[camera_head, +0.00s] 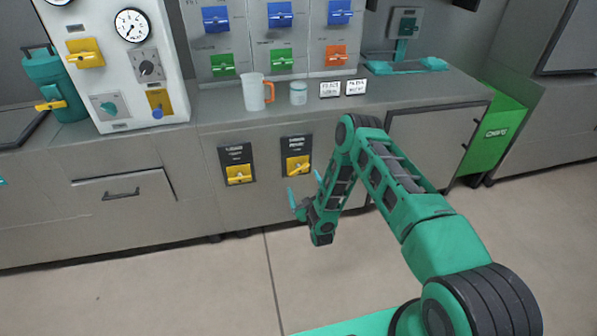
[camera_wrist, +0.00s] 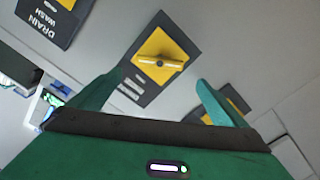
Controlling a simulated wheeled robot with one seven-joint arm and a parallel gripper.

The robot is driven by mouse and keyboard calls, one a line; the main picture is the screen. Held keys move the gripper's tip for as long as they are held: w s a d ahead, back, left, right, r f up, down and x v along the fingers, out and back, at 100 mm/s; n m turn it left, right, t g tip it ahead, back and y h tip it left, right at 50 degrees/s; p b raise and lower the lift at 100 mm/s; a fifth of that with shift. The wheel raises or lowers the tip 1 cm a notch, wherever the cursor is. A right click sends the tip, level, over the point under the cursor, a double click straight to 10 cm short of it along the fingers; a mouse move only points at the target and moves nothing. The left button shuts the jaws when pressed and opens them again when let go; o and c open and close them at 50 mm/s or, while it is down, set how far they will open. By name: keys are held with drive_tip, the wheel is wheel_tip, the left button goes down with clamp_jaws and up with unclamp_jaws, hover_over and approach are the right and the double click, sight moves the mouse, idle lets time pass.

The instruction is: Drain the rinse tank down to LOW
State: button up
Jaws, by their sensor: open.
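Two yellow valves on black plates sit on the cabinet front in the head view: a left valve (camera_head: 238,174) and a right valve (camera_head: 298,165). My gripper (camera_head: 304,187) is open and empty, in front of and a little below the right valve. In the wrist view one yellow valve (camera_wrist: 160,62) on a dark plate lies beyond and between my open fingers (camera_wrist: 158,92), apart from them. Its label is too small to read. Another yellow valve (camera_wrist: 238,104) is partly hidden behind the right finger. A dark plate reading "DRAIN WASH" (camera_wrist: 48,20) shows at upper left.
Blue valves (camera_head: 280,14), green valves (camera_head: 281,59) and an orange valve (camera_head: 336,55) line the back panel. A round gauge (camera_head: 132,25) is on a white panel. The counter holds an orange-handled jug (camera_head: 254,92), a small jar (camera_head: 298,93) and two signs (camera_head: 330,89). The floor is clear.

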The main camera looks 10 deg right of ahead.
sight(299, 170)
drive_tip(key=w, duration=0.9)
drive_tip(key=shift+w, duration=0.4)
